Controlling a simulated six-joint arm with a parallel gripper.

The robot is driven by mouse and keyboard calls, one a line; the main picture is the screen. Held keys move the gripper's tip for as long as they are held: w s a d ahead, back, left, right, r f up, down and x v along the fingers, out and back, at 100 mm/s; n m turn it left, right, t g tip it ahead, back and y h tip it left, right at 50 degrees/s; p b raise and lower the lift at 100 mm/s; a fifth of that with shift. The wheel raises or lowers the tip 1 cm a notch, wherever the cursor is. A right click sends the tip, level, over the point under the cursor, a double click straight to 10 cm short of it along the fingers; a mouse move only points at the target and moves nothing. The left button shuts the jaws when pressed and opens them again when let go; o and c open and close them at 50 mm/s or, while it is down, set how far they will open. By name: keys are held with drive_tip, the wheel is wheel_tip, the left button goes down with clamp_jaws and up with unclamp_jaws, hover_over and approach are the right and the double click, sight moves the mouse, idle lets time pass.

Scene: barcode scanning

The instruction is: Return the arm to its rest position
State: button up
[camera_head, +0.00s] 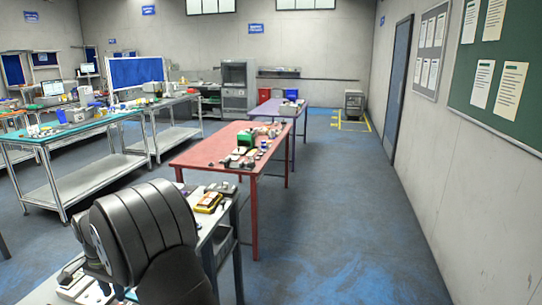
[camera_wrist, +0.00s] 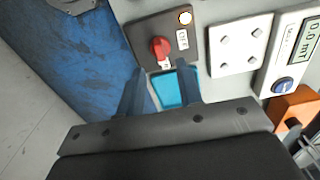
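My gripper (camera_wrist: 161,68) points down over the edge of a light workbench in the wrist view. Its two dark fingers stand apart and nothing shows held between them. A flat cyan patch (camera_wrist: 170,92) lies below and between the fingers; I cannot tell what it is. In the head view my dark arm fills the lower left over the near bench, and my gripper is hidden there.
Beside the control box are a white plate (camera_wrist: 240,45) with several studs, a meter with a digital display (camera_wrist: 313,28) and an orange block (camera_wrist: 295,104). Blue floor shows left of the bench. A red table (camera_head: 203,152) with small items stands ahead; the floor right of it is clear.

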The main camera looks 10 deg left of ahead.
wheel_tip(320, 180, down, 5)
drive_tip(key=shift+f, duration=0.2)
drive_tip(key=shift+r+n, duration=0.2)
drive_tip(key=shift+n, duration=0.6)
drive_tip(key=n, duration=1.1)
drive_tip(key=shift+n, duration=2.3)
